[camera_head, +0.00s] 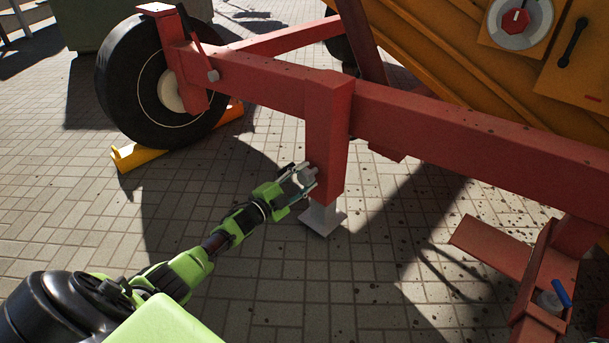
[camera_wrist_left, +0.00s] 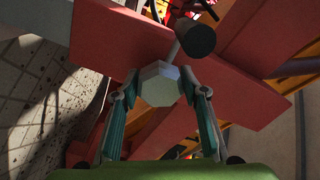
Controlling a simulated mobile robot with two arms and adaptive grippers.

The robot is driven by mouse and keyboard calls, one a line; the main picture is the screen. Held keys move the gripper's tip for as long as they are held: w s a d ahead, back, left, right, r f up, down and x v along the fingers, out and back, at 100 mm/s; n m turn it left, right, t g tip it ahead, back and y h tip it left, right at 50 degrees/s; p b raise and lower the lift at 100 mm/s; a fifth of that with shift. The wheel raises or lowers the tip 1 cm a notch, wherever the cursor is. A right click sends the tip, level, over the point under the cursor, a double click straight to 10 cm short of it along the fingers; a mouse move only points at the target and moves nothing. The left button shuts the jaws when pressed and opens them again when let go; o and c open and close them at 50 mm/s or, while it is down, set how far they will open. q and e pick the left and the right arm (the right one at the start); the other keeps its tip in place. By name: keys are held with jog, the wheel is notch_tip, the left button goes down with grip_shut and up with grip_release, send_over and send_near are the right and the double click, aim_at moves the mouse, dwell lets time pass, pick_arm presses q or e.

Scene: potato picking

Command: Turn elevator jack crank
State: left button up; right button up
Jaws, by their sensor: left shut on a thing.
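The elevator's jack is a red square post (camera_head: 328,135) on the red frame, with a grey foot (camera_head: 322,218) standing on the paving. The crank is small and partly hidden by the fingers in the head view. In the left wrist view its pale grey faceted hub (camera_wrist_left: 160,84) and dark round handle (camera_wrist_left: 196,40) show, the handle above and right of the hub. My left gripper (camera_head: 302,182) is at the near side of the post, its fingers shut on the crank hub from both sides. It also shows in the left wrist view (camera_wrist_left: 159,100).
A black wheel (camera_head: 115,85) stands at the upper left with a yellow chock (camera_head: 137,156) by it. A red beam (camera_head: 460,145) runs right from the post. A red bracket with a blue handle (camera_head: 561,292) is at lower right. The paving left of the post is clear.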

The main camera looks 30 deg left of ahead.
pick_arm(q)
jog(key=n+p, duration=0.1)
jog(key=n, duration=0.4)
jog(key=shift+n, duration=0.3)
jog(key=shift+f, duration=0.1)
dwell(0.3)
jog(key=o, duration=1.6)
jog(key=shift+s, duration=0.1)
jog(key=s, duration=0.4)
jog(key=s+a, duration=0.1)
jog(key=s, duration=0.6)
jog(key=shift+s+a, duration=0.35)
jog(key=shift+a, duration=0.05)
